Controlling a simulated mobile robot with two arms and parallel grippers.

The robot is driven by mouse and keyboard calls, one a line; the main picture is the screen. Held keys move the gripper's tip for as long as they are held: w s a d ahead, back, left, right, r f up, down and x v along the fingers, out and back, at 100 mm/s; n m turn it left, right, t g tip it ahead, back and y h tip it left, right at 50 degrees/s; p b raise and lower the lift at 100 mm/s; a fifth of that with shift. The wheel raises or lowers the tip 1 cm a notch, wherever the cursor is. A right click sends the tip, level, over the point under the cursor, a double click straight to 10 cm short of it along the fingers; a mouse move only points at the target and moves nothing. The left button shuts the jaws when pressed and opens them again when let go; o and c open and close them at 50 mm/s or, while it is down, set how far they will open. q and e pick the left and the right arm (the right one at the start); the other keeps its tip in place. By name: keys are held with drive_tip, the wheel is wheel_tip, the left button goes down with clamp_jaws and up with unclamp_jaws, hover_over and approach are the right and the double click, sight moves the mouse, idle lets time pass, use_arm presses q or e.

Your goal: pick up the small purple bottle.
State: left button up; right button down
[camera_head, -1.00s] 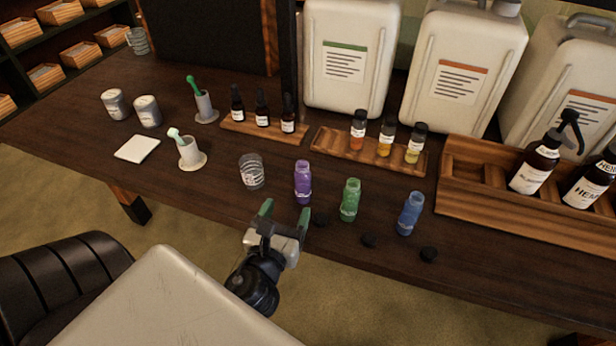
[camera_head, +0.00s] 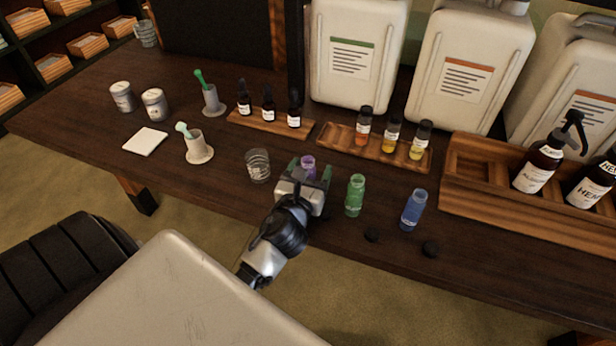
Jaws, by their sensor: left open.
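The small purple bottle (camera_head: 308,166) stands upright on the dark wooden table, and only its upper part shows. My left gripper (camera_head: 309,170) is at the bottle, with one green-tipped finger on each side of it. The jaws are open, and I cannot tell whether a finger touches the bottle. The gripper body hides the bottle's lower part. My right gripper is not in view.
A clear glass (camera_head: 258,166) stands close on the left of the gripper, and a green bottle (camera_head: 355,195) close on the right. A blue bottle (camera_head: 413,209) and black caps (camera_head: 371,235) are further right. A wooden tray (camera_head: 338,143) with small bottles is behind.

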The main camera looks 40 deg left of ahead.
use_arm(q)
drive_tip(key=c, duration=1)
